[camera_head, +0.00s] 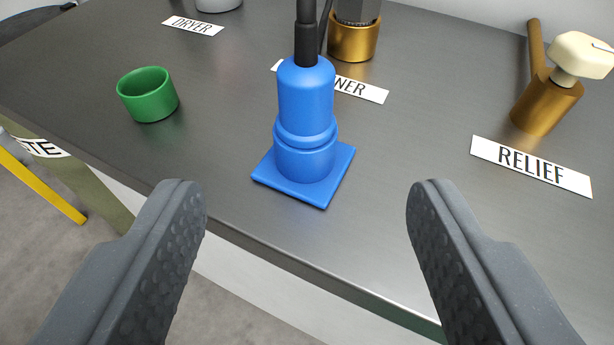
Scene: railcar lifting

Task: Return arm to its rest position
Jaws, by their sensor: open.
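My gripper (306,200) is open, with its two dark, dimpled fingers wide apart at the lower left and lower right. Nothing is between the fingers. A blue bottle-shaped part (305,120) on a square blue base stands upright on the dark table (400,170), beyond the fingertips and roughly centred between them. A black rod or hose rises from its top and leaves the picture.
A green cup (148,95) stands at left. A brass valve with a cream knob (550,95) stands at right behind the RELIEF label (532,166). A brass cylinder (354,42) is behind the blue part. The DRYER label (193,26) lies farther back. The table's front edge crosses below.

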